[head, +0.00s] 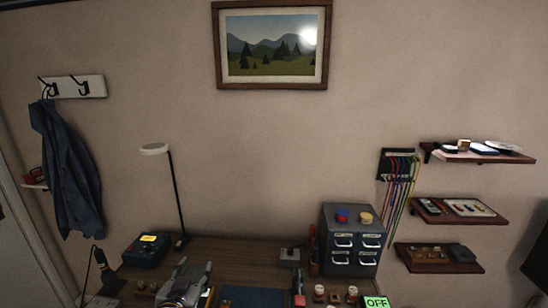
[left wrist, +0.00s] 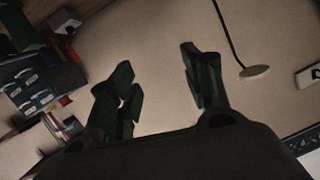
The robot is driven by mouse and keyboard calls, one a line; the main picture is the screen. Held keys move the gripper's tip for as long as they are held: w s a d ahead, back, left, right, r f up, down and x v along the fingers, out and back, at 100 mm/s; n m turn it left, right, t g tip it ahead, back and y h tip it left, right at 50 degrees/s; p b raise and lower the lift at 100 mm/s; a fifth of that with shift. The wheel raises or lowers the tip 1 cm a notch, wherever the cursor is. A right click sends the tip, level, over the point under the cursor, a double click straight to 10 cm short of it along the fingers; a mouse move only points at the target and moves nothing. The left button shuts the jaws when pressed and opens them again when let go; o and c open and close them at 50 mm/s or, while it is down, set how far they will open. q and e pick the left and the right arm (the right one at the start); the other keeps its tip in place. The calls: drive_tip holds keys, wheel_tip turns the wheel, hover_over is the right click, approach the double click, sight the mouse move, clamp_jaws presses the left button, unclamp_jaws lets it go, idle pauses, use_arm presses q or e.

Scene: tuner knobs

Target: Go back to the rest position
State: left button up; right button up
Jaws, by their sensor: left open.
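My left gripper (head: 195,270) shows at the bottom of the head view, above the front part of the wooden desk (head: 225,248). Its two fingers point toward the back of the desk. In the left wrist view the left gripper (left wrist: 158,75) has its dark fingers spread wide apart, with only the wall behind the gap. It is open and holds nothing. My right gripper cannot be made out in either view.
A blue device with a lit yellow display (head: 146,248) and a lamp (head: 177,195) stand at the desk's left. A grey drawer cabinet (head: 352,240) stands at the right. Small items and a green OFF sign (head: 376,302) line the front.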

use_arm(q)
drive_tip(key=s+f+g, duration=1.2)
drive_tip(key=s+f, duration=0.7)
drive_tip(key=s, duration=0.2)
drive_tip(key=s+a+f+b, duration=0.15)
drive_tip(key=f+b, duration=0.25)
drive_tip(key=f, duration=1.6)
drive_tip(key=a+f+b, duration=0.2)
drive_tip(key=f+b, duration=0.2)
drive_tip(key=f, duration=1.7)
drive_tip(key=s+a+f+b, duration=0.3)
drive_tip(key=s+f, duration=0.7)
drive_tip(key=f, duration=0.2)
drive_tip(key=s+a+f+g+b, duration=0.1)
drive_tip(key=s+a+f+b, duration=0.2)
drive_tip(key=s+f, duration=0.7)
wheel_tip(320, 180, down, 4)
drive_tip(key=shift+s+a+r+g, duration=0.2)
drive_tip(key=shift+s+a+g, duration=0.1)
drive_tip(key=shift+a, duration=0.5)
use_arm(e)
drive_tip(key=w+d+f, duration=0.1)
drive_tip(key=d+f, duration=0.2)
drive_tip(key=f, duration=0.4)
drive_tip(key=w+d+f, duration=0.1)
drive_tip(key=d+f, duration=0.2)
drive_tip(key=f, duration=0.4)
drive_tip(key=shift+w+d+h, duration=0.15)
drive_tip(key=shift+w+h, duration=0.15)
drive_tip(key=shift+h, duration=0.1)
